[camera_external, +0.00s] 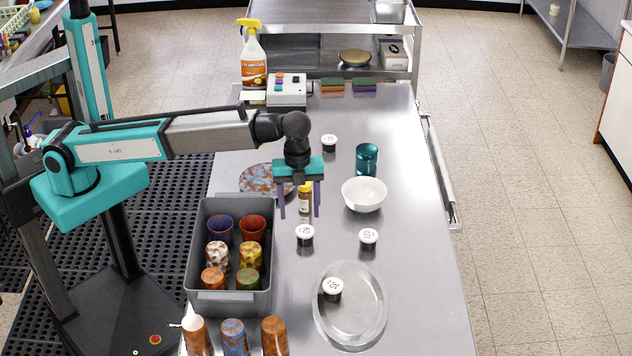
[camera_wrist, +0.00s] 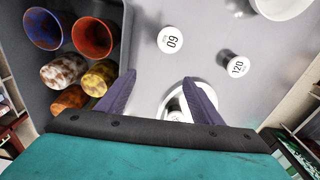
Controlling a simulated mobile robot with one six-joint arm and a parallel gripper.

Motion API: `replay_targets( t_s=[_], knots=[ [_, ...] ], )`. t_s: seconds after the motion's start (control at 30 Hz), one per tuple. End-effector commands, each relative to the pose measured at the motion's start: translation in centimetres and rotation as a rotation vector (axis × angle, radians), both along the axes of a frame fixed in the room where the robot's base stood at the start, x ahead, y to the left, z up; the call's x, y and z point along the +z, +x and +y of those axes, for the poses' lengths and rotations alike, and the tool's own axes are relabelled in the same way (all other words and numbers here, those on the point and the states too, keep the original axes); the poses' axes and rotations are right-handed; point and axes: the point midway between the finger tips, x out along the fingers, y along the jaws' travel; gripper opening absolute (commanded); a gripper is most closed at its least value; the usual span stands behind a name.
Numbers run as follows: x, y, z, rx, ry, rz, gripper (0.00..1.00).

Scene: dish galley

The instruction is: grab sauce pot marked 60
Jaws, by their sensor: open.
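The sauce pot marked 60 (camera_wrist: 170,40) is a small dark pot with a white lid, upright on the steel counter. Its number reads upside down in the wrist view. In the outside view it appears to be the pot (camera_external: 305,236) just right of the grey bin. My gripper (camera_external: 300,214) is open and empty, raised above the counter. In the wrist view the pot lies beyond the purple fingertips (camera_wrist: 160,79), apart from them. A pot marked 120 (camera_wrist: 236,66) stands to its right (camera_external: 368,239).
The grey bin (camera_external: 230,301) with several cups stands close on the left. An oval tray (camera_external: 350,325) holds another pot (camera_external: 332,289). A white bowl (camera_external: 364,195), teal glass (camera_external: 366,160), sauce bottle (camera_external: 305,199) and further pot (camera_external: 329,143) stand farther back. The counter's right side is clear.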

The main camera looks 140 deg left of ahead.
Motion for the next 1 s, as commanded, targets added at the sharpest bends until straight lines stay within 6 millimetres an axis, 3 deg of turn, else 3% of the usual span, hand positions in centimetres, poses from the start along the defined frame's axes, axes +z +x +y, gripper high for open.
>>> replay_targets(
  t_s=[0.1,0.2,0.67,1.0],
  knots=[
    [0.3,-1.2,2.6,0.014,0.027,0.044,0.6],
    [0.5,-1.7,3.3,0.018,0.036,0.059,0.6],
    [0.0,-1.8,3.2,0.017,0.034,0.06,0.6],
    [-3.4,-1.8,3.2,0.017,0.034,0.06,0.6]
  ],
)
